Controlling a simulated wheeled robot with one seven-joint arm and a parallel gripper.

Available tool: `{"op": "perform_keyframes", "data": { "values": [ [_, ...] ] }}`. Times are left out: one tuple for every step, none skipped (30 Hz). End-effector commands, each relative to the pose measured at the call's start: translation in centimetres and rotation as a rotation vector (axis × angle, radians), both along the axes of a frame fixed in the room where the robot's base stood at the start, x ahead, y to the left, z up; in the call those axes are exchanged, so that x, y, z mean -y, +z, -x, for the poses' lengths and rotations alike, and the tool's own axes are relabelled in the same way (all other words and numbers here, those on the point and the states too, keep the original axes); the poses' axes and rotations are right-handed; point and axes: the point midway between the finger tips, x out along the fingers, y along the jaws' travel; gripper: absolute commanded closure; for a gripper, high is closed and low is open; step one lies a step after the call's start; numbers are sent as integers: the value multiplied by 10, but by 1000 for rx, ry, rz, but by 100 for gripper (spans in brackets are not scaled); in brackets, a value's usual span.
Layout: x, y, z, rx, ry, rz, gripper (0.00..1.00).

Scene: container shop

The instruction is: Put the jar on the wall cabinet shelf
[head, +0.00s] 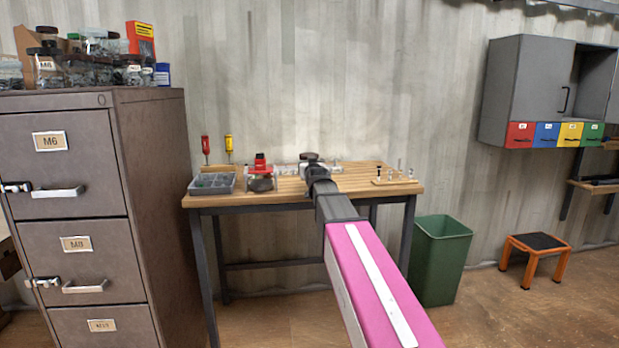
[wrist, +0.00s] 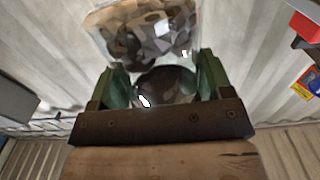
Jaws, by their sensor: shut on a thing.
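A clear glass jar (wrist: 145,35) full of small metal-looking pieces, with a dark lid (wrist: 165,88), fills the top middle of the wrist view. My gripper (wrist: 165,80) is shut on it at the lid end, one green finger pad on each side. In the head view my gripper (head: 313,168) is over the back of the workbench, and the jar is mostly hidden there. The grey wall cabinet (head: 540,75) hangs at the far right, well away from my gripper. Its left door is closed. Its right part looks open, with the inside (head: 592,90) partly visible.
A filing cabinet (head: 160,180) stands left. A green bin (head: 440,262) and an orange step stool (head: 535,258) stand on the floor towards the wall cabinet.

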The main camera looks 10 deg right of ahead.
Motion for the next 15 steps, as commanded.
{"op": "perform_keyframes", "data": {
  "values": [
    [1,-1,-3,2,0,0,62],
    [1,-2,-4,1,0,0,62],
    [1,-3,-4,1,0,1,62],
    [1,-5,-4,1,0,1,62],
    [1,-7,-4,1,0,1,62],
    [1,-10,-4,0,0,1,62],
    [1,-13,-3,0,0,1,62],
    [1,-16,-3,-1,0,1,62],
    [1,-21,-3,0,0,1,62],
    [1,-25,-3,0,0,1,62],
    [1,-29,-3,0,0,1,62],
    [1,-35,-3,-1,0,1,62],
    [1,-38,-3,-1,0,1,62],
    [1,-40,-3,0,0,1,62],
    [1,-42,-3,1,0,1,62]
  ]
}}
